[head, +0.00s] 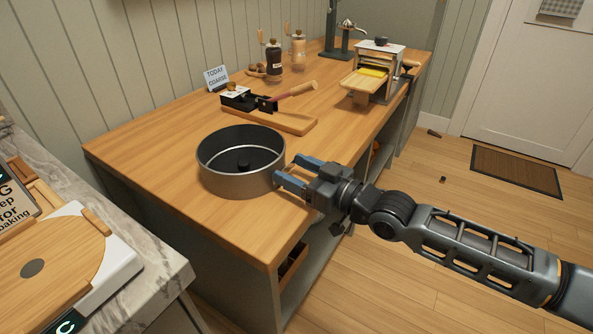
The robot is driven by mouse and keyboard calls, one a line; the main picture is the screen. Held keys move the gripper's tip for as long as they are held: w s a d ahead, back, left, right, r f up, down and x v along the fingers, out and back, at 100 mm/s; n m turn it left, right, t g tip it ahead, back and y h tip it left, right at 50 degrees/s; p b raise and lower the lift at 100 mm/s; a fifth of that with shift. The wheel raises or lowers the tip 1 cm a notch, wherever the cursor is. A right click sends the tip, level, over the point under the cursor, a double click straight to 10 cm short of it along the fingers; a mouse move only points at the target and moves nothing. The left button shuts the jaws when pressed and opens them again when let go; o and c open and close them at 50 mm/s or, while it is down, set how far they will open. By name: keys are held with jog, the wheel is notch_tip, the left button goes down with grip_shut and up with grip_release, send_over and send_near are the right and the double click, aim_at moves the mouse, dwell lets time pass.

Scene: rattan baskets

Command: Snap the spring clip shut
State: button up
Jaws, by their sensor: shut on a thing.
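A round dark grey springform pan (240,183) stands on the wooden counter near its front edge. Its inside is dark, with a small knob in the middle. My gripper (286,169) reaches in from the right, with its blue fingers at the pan's right side. The fingers are closed on the spring clip at the pan's wall. The clip itself is mostly hidden by the fingers, and its exact position is too small to make out.
The wooden counter (150,150) is clear left of the pan. Behind the pan is a wooden board with a black device and handle (265,105). A pasta-machine-like device (378,75) stands at the right back. A marble worktop (160,272) is at the lower left.

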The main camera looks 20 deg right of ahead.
jog(key=shift+f+b, duration=0.15)
jog(key=shift+b, duration=0.15)
jog(key=shift+w+d+f+n+g+y+b, duration=0.15)
jog(key=shift+n+g+y+b, duration=0.25)
jog(key=shift+b, duration=0.75)
jog(key=shift+w+r+n+g+y+b, duration=0.1)
jog(key=shift+r+n+g+y+b, duration=0.25)
jog(key=shift+y+b, duration=0.2)
jog(key=shift+f, duration=0.1)
jog(key=o, duration=1.1)
jog(key=shift+c, duration=0.2)
